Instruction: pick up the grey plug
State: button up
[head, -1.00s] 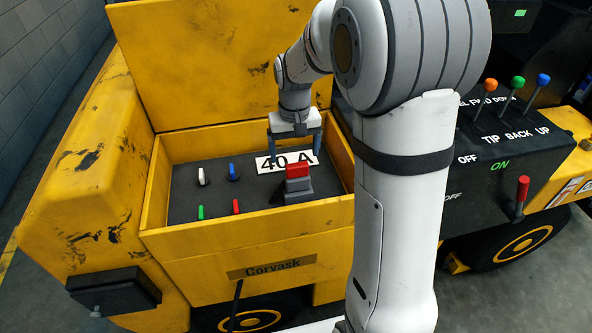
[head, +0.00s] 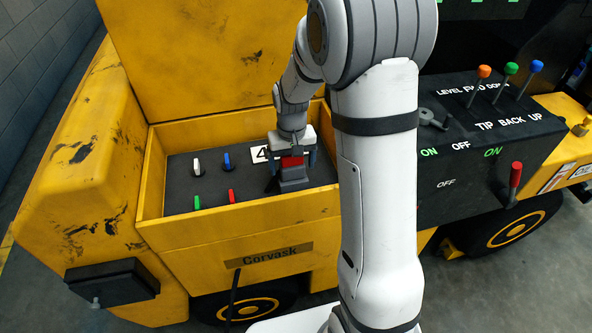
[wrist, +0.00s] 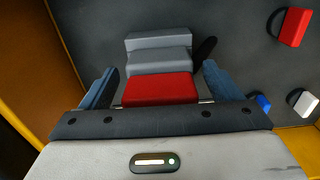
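The grey plug (head: 293,184) is a stepped grey block with a red top part, standing on the dark floor of the yellow box, right of its middle. In the wrist view the grey plug (wrist: 158,60) and its red part lie between my two fingers. My gripper (head: 293,160) is over the plug from above, one finger on each side. In the wrist view my gripper (wrist: 160,70) is open, with a narrow gap between each finger and the plug. In the head view the gripper hides part of the red top.
The yellow box (head: 240,231) has raised walls close around my gripper. White (head: 197,164), blue (head: 227,161), green (head: 197,202) and red (head: 232,196) small parts stand to the left. A black lever panel (head: 470,150) is at right.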

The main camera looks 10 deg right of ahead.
jog(key=c, duration=1.4)
notch_tip(320, 180, up, 10)
jog(key=shift+r, duration=0.1)
dwell(0.6)
